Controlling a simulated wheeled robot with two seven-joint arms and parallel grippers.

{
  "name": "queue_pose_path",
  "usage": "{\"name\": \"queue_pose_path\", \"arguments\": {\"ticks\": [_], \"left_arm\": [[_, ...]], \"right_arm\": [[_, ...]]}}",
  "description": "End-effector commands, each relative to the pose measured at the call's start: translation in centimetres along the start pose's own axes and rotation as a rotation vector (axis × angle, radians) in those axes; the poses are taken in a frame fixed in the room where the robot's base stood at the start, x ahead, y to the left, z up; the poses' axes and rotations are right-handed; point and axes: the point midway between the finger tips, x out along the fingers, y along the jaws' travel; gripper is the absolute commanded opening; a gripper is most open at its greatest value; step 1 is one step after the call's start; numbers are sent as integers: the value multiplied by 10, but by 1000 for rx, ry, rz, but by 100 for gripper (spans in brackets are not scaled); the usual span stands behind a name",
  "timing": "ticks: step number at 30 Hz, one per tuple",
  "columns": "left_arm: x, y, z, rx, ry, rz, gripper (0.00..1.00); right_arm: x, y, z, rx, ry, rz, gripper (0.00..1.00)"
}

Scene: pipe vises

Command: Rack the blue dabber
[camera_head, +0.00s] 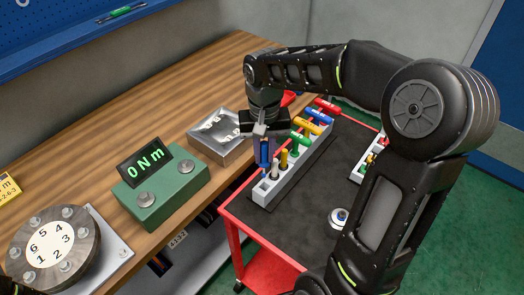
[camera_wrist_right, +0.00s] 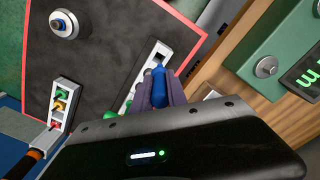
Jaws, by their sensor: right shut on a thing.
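The blue dabber (camera_head: 264,153) is gripped in my right gripper (camera_head: 264,134) and points down over the near end of the white rack (camera_head: 291,180). It also shows between the fingers in the right wrist view (camera_wrist_right: 158,88). Its lower end is close to the rack's near end; I cannot tell whether it touches. An empty square socket (camera_wrist_right: 158,57) shows at the rack's end in the right wrist view. A grey piece (camera_head: 275,169), a yellow piece (camera_head: 284,158) and several colored handles stand along the rack. My left gripper is not in view.
The rack stands on a red-edged cart with a dark top (camera_head: 325,185). A second small rack (camera_head: 368,160) and a round silver-blue item (camera_head: 339,217) are on it. The wooden bench (camera_head: 205,85) alongside holds a metal tray (camera_head: 219,145) and a green torque display box (camera_head: 160,195).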

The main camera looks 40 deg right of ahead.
Motion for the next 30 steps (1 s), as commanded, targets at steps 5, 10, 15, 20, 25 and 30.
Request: {"name": "queue_pose_path", "arguments": {"ticks": [5,10,15,20,25,30], "left_arm": [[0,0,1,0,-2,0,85],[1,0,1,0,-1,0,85],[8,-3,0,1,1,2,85],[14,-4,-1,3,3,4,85],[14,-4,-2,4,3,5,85],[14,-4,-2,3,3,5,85]], "right_arm": [[0,0,0,0,0,0,0],[0,0,0,-1,1,-1,0],[11,0,0,-1,0,-1,0],[19,0,0,-1,1,-1,0],[20,0,0,-1,1,-1,0],[20,0,0,-1,1,-1,0]]}}
